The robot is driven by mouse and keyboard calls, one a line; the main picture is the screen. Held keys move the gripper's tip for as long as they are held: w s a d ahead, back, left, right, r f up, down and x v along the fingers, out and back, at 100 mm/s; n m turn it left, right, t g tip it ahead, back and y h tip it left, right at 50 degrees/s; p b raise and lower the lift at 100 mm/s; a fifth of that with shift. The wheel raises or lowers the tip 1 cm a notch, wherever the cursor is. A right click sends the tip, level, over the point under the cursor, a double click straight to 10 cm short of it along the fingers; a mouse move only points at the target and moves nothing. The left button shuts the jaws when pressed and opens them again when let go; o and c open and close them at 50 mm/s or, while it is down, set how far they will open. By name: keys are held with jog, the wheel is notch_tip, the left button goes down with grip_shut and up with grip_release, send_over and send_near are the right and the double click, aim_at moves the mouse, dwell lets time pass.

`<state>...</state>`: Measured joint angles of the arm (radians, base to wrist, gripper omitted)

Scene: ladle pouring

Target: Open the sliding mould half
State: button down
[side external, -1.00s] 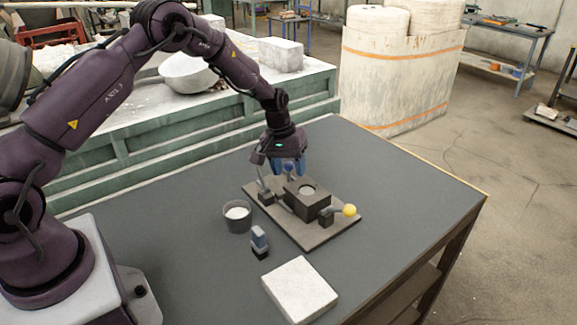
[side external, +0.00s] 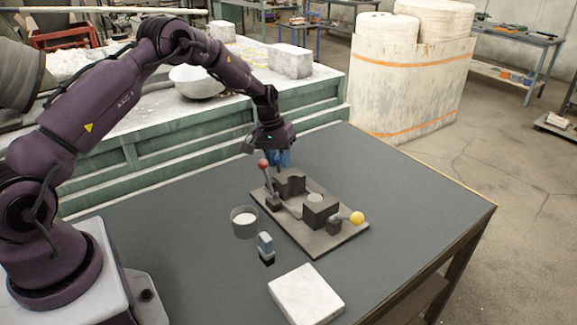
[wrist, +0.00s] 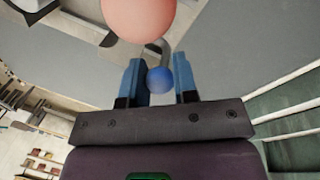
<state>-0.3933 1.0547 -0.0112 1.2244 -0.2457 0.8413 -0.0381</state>
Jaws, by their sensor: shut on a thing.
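The mould stands on a dark baseplate (side external: 320,244) on the table. Its rear half (side external: 289,181) is apart from its front half (side external: 320,212), with a gap between them. A pale round piece (side external: 314,197) shows at the front half's top. My gripper (side external: 279,158) is behind the rear half, shut on the blue knob, which shows between the fingers in the wrist view (wrist: 160,80). A red knob (side external: 263,163) tops a lever left of the gripper, and it looms large in the wrist view (wrist: 139,15). A yellow knob (side external: 357,217) is at the right.
A cup with pale contents (side external: 244,221) stands left of the baseplate. A small blue-and-dark block (side external: 265,244) is in front of the cup. A white slab (side external: 305,293) lies near the front. The table is clear to the right and back right.

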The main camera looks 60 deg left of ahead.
jog(key=shift+a, duration=0.4)
jog(key=c, duration=0.9)
grip_release()
jog(key=shift+d, duration=0.1)
jog(key=shift+r, duration=0.2)
notch_tip(320, 180, up, 12)
jog(key=s+a, duration=0.1)
jog(key=a, duration=0.1)
jog(key=shift+s+r, duration=0.2)
jog(key=shift+s, duration=0.05)
